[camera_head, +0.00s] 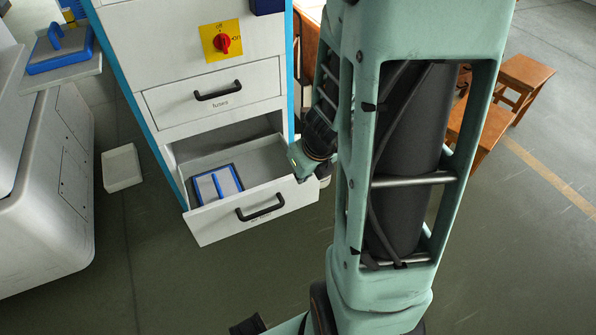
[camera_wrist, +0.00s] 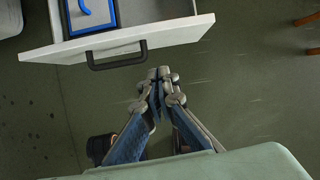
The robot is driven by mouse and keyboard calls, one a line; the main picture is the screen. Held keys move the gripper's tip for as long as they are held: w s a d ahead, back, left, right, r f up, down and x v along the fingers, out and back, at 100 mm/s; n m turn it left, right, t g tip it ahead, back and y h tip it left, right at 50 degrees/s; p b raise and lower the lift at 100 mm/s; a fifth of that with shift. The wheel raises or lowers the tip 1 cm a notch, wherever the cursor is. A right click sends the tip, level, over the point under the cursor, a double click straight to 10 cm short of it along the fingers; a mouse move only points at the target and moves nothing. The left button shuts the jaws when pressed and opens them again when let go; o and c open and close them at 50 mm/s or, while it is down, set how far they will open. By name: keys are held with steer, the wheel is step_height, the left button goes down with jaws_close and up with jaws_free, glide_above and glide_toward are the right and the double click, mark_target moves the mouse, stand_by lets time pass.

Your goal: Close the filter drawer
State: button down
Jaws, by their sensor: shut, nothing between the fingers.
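The filter drawer (camera_head: 215,232) is the lower drawer of the white cabinet. It stands pulled out, with a black bar handle (camera_head: 260,208) on its front; the label under the handle is too small to read. A blue-framed filter with a blue handle (camera_head: 217,184) lies inside it. In the wrist view the drawer front (camera_wrist: 185,32) and its handle (camera_wrist: 117,57) show at the top. My gripper (camera_wrist: 160,74) is shut and empty, just to the right of the handle and in front of the drawer front; contact cannot be told. In the head view my arm hides the fingers.
A shut drawer labelled fuses (camera_head: 213,93) sits above, with a red rotary switch (camera_head: 222,43) on yellow higher up. A white tray (camera_head: 122,168) lies on the floor to the left, beside a white machine (camera_head: 50,190). Wooden stools (camera_head: 522,78) stand at the right. The floor before the drawer is clear.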

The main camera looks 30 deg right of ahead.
mark_target(292, 180)
steer(key=shift+m, duration=0.5)
steer(key=shift+w+r+b+x, duration=0.15)
steer(key=shift+w+b+x, duration=0.3)
steer(key=shift+b+x, duration=1.05)
steer(key=shift+w+r+b+x, duration=0.2)
steer(key=shift+w+b+x, duration=0.3)
steer(key=shift+x, duration=1.95)
steer(key=shift+w+r+b+x, duration=0.15)
steer(key=shift+w+b+x, duration=0.2)
steer(key=shift+b+x, duration=1.2)
steer(key=shift+w+d+f+p, duration=0.25)
steer(key=shift+f+p, duration=0.1)
steer(key=shift+p, duration=0.1)
